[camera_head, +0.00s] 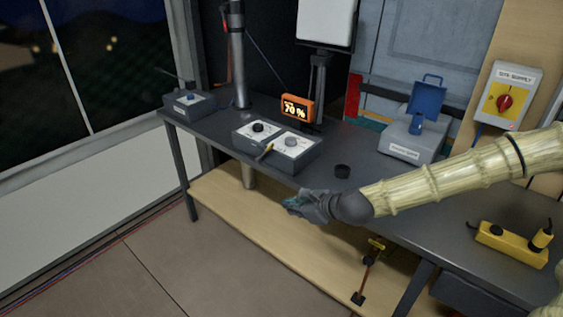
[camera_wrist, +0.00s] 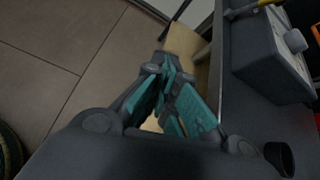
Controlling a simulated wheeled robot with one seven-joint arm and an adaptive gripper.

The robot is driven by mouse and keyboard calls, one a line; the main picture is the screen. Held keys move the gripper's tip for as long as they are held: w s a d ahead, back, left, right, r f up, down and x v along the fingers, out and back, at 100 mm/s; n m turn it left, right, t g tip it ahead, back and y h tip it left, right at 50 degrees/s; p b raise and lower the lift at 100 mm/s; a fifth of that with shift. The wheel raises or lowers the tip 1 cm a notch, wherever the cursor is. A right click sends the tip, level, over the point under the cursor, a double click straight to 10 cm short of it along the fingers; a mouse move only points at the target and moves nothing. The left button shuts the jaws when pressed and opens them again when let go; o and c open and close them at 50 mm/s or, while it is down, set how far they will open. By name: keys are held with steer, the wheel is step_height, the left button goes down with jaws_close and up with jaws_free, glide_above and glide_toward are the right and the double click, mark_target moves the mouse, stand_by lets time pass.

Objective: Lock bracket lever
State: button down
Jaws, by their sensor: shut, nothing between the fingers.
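My gripper (camera_head: 294,203) is shut and empty in the head view, just off the front edge of the dark table, over the wooden lower shelf. Its teal-padded fingers also show in the wrist view (camera_wrist: 168,78), meeting near the middle. I cannot tell for sure which part is the bracket lever. A grey double-dial box (camera_head: 278,146) with a yellow-tipped lever (camera_head: 265,152) at its front stands on the table, up and left of my gripper. A blue hinged bracket (camera_head: 427,100) stands raised on a grey labelled box (camera_head: 410,141). My gripper touches none of these.
An orange display reading 70 % (camera_head: 297,108) stands behind the double-dial box. A small black cup-like piece (camera_head: 342,171) lies near my arm. A smaller grey box (camera_head: 189,104) is at the far left. The floor in front is clear.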

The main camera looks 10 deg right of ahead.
steer(key=w+d+r+m+t+b, duration=0.3)
steer(key=w+d+r+m, duration=0.2)
steer(key=r, duration=0.3)
steer(key=shift+d+r, duration=0.4)
steer(key=shift+d, duration=0.35)
glide_toward(285, 160)
steer(key=w+a, duration=0.1)
steer(key=w+a+f, duration=0.1)
steer(key=a, duration=0.1)
steer(key=w+a+f, duration=0.1)
steer(key=shift+w+a, duration=0.2)
steer(key=shift+w, duration=0.05)
steer(key=shift+w+a+r, duration=0.2)
steer(key=shift+w, duration=0.25)
steer(key=shift+w+a+r, duration=0.2)
steer(key=shift+w+r, duration=0.05)
steer(key=shift+w, duration=0.2)
steer(key=shift+w+a+r, duration=0.2)
steer(key=shift+w, duration=0.25)
steer(key=shift+w+a+r, duration=0.25)
steer(key=shift+w, duration=0.2)
steer(key=shift+r+p, duration=0.2)
steer(key=shift+p, duration=0.25)
steer(key=shift+r+p, duration=0.1)
steer(key=shift+p, duration=0.25)
steer(key=shift+w+a+p, duration=0.1)
steer(key=shift+p, duration=0.25)
